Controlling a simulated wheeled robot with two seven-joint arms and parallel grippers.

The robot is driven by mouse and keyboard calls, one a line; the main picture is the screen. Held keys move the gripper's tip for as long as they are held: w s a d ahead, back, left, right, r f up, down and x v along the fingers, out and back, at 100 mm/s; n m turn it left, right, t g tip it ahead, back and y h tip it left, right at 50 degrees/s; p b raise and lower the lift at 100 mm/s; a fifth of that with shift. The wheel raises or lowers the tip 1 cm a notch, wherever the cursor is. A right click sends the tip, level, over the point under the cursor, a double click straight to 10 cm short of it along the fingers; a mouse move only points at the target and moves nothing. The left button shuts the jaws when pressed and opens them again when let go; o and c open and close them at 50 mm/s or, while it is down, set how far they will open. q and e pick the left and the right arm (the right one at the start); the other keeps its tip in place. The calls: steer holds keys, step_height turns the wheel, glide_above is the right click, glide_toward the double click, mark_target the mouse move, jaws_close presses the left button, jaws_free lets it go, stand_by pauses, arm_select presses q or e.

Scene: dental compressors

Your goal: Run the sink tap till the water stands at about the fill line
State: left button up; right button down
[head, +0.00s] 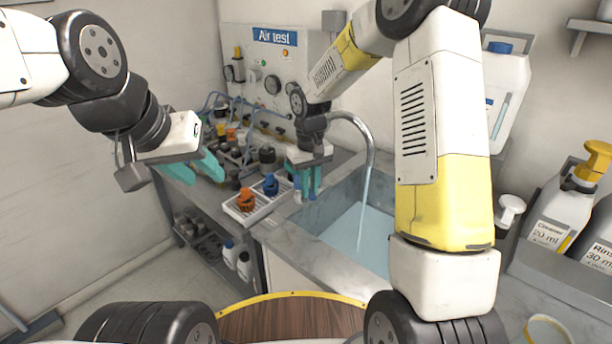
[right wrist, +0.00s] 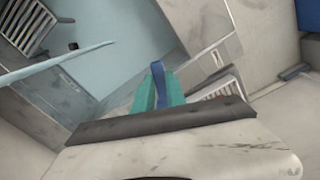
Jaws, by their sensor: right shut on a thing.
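The sink (head: 318,216) is right of centre in the head view, with pale blue water (head: 350,236) in it. The curved metal tap (head: 366,139) stands over it, and a stream (head: 364,205) runs from the spout into the water. The stream also crosses the left of the right wrist view (right wrist: 55,65). I cannot make out a fill line. My right gripper (head: 308,184) points down beside the sink's far left edge, shut on a narrow blue part (right wrist: 158,82); what that part belongs to is unclear. My left gripper (head: 190,170) is open and empty, left of the counter.
A white tray (head: 233,213) with an orange and a blue part stands left of the sink. Behind it are crowded compressor parts and the Air test panel (head: 270,62). Cleaner (head: 556,215) and rinse bottles stand at the right. A round wooden surface (head: 290,320) is in front.

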stand_by(0.6)
steer(key=shift+s+a+m, duration=0.1)
steer(key=shift+a+m, duration=0.6)
steer(key=shift+m, duration=0.7)
steer(key=shift+s+a+m, duration=0.1)
steer(key=shift+a+m, duration=0.6)
steer(key=shift+m, duration=0.7)
steer(key=c, duration=1.4)
jaws_free()
steer(key=shift+o, duration=0.2)
step_height(320, 180, up, 8)
steer(key=shift+f, duration=0.1)
